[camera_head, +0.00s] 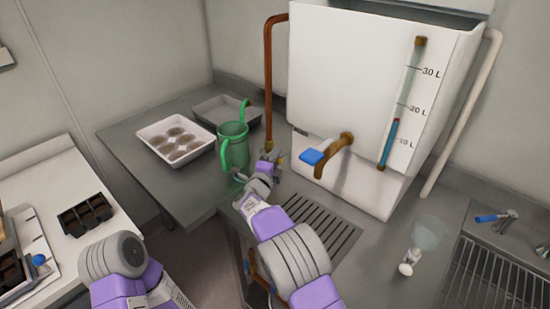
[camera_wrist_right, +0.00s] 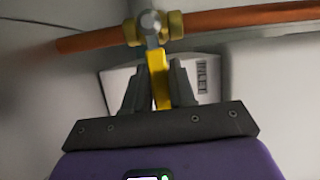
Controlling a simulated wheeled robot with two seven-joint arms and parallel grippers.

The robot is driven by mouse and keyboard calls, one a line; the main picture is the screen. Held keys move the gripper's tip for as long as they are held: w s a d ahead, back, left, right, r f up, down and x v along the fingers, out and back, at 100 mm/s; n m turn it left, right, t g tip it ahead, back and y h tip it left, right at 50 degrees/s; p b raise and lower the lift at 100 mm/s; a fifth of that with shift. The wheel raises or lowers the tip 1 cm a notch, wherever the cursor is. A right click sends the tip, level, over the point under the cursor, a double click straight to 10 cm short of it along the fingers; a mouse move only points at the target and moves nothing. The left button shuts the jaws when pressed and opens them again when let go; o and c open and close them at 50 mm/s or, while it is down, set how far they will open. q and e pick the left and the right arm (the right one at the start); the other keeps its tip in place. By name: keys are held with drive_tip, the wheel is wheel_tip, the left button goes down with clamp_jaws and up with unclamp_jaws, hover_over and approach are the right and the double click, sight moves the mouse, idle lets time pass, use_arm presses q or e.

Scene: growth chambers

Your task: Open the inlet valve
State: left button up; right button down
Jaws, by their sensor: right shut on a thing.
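The inlet valve (camera_wrist_right: 152,27) is a brass fitting on a copper pipe (camera_wrist_right: 245,19); it also shows small at the pipe's lower end in the head view (camera_head: 268,154). Its yellow lever (camera_wrist_right: 158,78) points across the pipe in the right wrist view. My right gripper (camera_wrist_right: 160,84) is shut on this lever, with one dark finger on each side. In the head view the right gripper (camera_head: 263,168) is at the valve and hides most of it. My left arm shows at the lower left, but its gripper fingers are not visible.
A white tank (camera_head: 345,75) with a level gauge (camera_head: 390,145) stands behind the valve. Its brown spout has a blue handle (camera_head: 313,157). A green watering can (camera_head: 233,147) stands close left of my right gripper. A white tray (camera_head: 152,128) and grey tray (camera_head: 222,106) lie farther left.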

drive_tip(key=r+n+p, duration=0.1)
drive_tip(key=p, duration=0.2)
drive_tip(key=r+n+g+p, duration=0.1)
drive_tip(key=n+p, duration=0.1)
drive_tip(key=p, duration=0.2)
drive_tip(key=r+n+g+p, duration=0.1)
drive_tip(key=p, duration=0.3)
drive_tip(key=shift+w+a+n, duration=0.25)
drive_tip(key=shift+n, duration=0.05)
drive_tip(key=shift+w+a+n+g+p, duration=0.15)
drive_tip(key=shift+n+g+p, duration=0.25)
drive_tip(key=shift+p, duration=0.95)
drive_tip(key=c, duration=1)
unclamp_jaws()
drive_tip(key=shift+v, duration=3.9)
